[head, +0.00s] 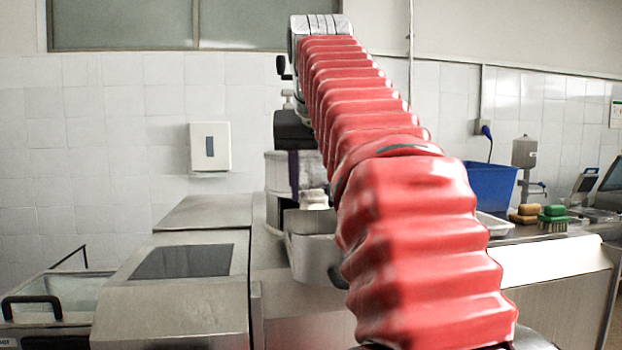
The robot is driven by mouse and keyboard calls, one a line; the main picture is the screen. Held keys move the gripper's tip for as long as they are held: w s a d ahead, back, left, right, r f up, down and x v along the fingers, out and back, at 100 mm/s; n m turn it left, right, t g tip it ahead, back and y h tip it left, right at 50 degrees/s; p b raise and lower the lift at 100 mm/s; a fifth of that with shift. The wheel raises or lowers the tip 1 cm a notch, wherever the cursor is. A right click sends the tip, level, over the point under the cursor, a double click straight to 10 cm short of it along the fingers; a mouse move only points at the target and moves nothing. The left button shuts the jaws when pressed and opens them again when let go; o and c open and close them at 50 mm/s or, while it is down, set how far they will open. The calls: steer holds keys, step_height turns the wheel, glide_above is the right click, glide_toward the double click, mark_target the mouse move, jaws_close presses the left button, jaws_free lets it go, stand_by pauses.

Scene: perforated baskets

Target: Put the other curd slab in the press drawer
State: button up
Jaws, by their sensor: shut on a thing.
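My gripper (293,172) hangs below its black wrist, left of my raised red arm. Only a dark finger-like part shows clearly, and the arm covers much of its right side. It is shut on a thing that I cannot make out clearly. A small pale block (314,199), perhaps a curd slab, shows close to the finger, just above an open metal box. This box (313,248), which looks like the press drawer, juts from the front of the steel counter. A dark handle shows low on its right. Its inside and right side are partly hidden.
A pale round vessel (277,172) stands behind the gripper. A steel unit with a dark panel (183,261) is at left, beside a glass-topped bin (62,292). At right are a blue tub (491,186), a pale tray (495,224) and brushes (553,215).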

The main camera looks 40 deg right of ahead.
steer(key=shift+f, duration=3.5)
steer(key=o, duration=1.2)
steer(key=shift+r, duration=0.1)
